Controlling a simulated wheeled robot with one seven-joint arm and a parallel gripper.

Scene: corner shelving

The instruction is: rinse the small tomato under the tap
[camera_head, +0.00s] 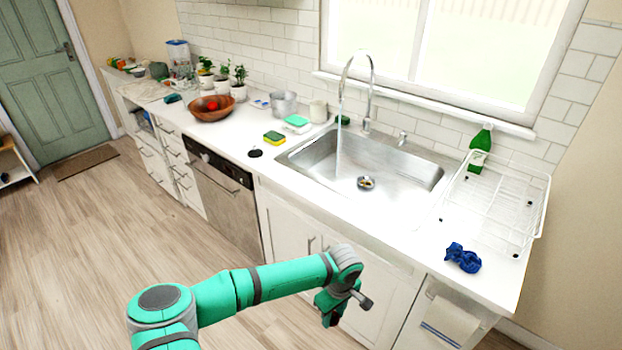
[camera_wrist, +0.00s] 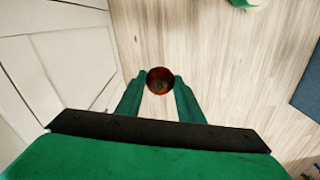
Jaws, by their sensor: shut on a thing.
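The small tomato (camera_wrist: 159,80) is red with a darker green middle and sits between my two fingertips in the wrist view. My gripper (camera_wrist: 158,85) is shut on it, above the wooden floor beside white cabinet fronts. In the head view my gripper (camera_head: 330,312) hangs in front of the cabinets below the sink, lower than the counter; the tomato is hidden there. The tap (camera_head: 368,85) stands behind the sink (camera_head: 400,170), and a thin stream of water (camera_head: 339,140) runs from it into the basin.
A wire dish rack (camera_head: 500,190), a green bottle (camera_head: 480,148) and a blue cloth-like thing (camera_head: 462,257) are right of the sink. Sponges (camera_head: 274,137), a pot (camera_head: 284,103) and a wooden bowl with red fruit (camera_head: 212,108) are left. The counter's front edge lies between my gripper and the sink.

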